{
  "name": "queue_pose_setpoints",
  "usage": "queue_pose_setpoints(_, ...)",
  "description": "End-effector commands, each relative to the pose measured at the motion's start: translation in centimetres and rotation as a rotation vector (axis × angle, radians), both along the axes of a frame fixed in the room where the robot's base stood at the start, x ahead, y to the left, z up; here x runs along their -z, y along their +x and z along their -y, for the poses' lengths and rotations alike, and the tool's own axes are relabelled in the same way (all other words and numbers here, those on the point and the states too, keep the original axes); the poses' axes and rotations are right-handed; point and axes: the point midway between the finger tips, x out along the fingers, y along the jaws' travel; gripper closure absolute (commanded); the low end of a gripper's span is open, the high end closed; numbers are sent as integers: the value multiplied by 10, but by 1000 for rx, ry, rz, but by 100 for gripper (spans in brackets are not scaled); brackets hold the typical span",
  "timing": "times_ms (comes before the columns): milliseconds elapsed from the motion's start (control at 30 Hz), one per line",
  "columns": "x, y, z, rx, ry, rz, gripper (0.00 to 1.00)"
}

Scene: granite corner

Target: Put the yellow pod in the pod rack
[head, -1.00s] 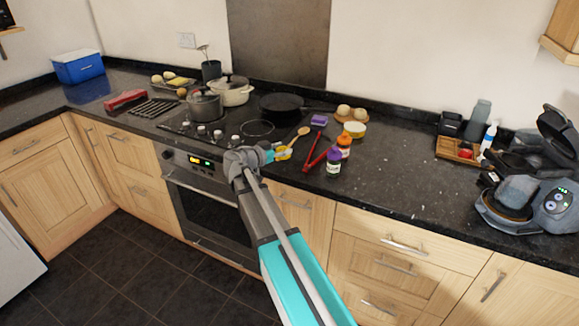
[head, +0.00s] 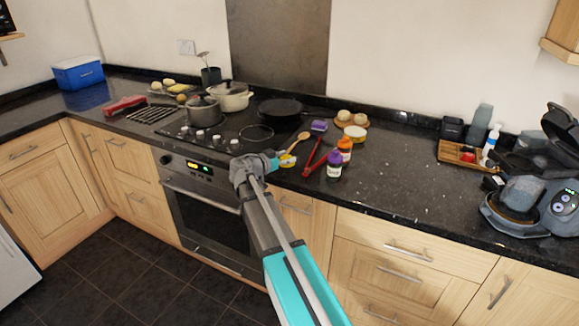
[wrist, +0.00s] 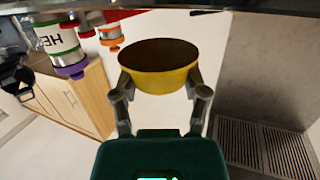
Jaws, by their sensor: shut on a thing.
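My gripper (wrist: 160,85) is shut on the yellow pod (wrist: 158,72), with a finger on each side of it. The pod is a round yellow cup with a dark brown top. In the head view my gripper (head: 277,161) and the pod (head: 288,160) are near the counter's front edge, right of the hob, by the wooden spoon.
The counter (head: 400,175) between is clear.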

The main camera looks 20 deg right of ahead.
Motion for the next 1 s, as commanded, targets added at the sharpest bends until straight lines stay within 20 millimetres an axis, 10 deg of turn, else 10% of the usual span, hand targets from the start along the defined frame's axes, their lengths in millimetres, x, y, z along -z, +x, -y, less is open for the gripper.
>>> queue_pose_setpoints(900,35,1,1,0,0,0,75)
queue_pose_setpoints(933,35,1,1,0,0,0,40)
queue_pose_setpoints(1000,34,1,1,0,0,0,27)
